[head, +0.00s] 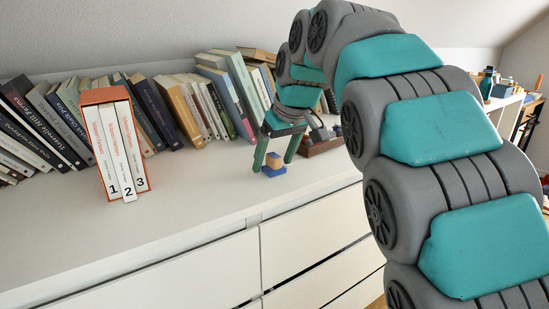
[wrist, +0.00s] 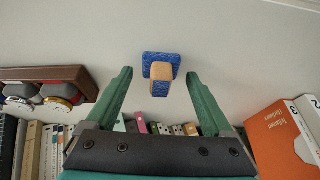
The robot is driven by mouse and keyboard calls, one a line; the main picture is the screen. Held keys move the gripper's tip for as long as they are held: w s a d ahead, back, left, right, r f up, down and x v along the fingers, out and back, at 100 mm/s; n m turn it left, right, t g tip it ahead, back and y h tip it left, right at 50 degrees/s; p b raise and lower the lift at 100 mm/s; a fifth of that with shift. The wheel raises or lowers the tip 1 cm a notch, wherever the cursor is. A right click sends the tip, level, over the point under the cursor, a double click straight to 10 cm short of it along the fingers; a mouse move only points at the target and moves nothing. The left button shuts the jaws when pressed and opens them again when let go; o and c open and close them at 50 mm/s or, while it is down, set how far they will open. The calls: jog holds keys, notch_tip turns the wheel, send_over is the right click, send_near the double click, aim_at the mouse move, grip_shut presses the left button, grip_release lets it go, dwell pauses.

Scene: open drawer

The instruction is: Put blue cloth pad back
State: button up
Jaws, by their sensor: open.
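A small blue pad (head: 274,171) lies on the white dresser top, with a tan block (head: 274,159) on it. The wrist view shows the blue pad (wrist: 149,60) and the tan block (wrist: 161,70), which has a blue patterned face at its near end. My gripper (head: 272,166) points down with its fingers on either side of the block and pad. In the wrist view my gripper (wrist: 158,74) is open, with a gap between each finger and the block. I cannot tell whether the blue end face is part of the block or a separate piece.
A row of leaning books (head: 180,110) lines the wall. An orange slipcase (head: 90,97) with numbered volumes stands at the left. A brown watch holder (head: 322,146) is just right of my gripper. The dresser's front left top (head: 190,205) is clear, above white drawers (head: 300,240).

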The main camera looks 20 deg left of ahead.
jog(key=p+v, duration=0.1)
jog(key=v, duration=1.1)
jog(key=shift+p, duration=0.3)
jog(key=s+d+f+m+g+h, duration=0.1)
jog(key=s+d+f+m, duration=0.2)
jog(key=s+d+f, duration=0.5)
jog(key=s+d+f+m+g+h, duration=0.15)
jog(key=d+f+m, duration=0.25)
jog(key=d+f, duration=0.5)
jog(key=s+d+f+m, duration=0.1)
jog(key=s+d+f, duration=0.3)
jog(key=s, duration=0.3)
jog(key=s+d+f+m+g, duration=0.1)
jog(key=s+d+f, duration=0.3)
jog(key=s+f, duration=0.2)
jog(key=s+d+f+g+h, duration=0.1)
jog(key=s+d+f, duration=0.3)
jog(key=s, duration=0.5)
jog(key=shift+f+m, duration=0.4)
jog(key=shift+f, duration=0.1)
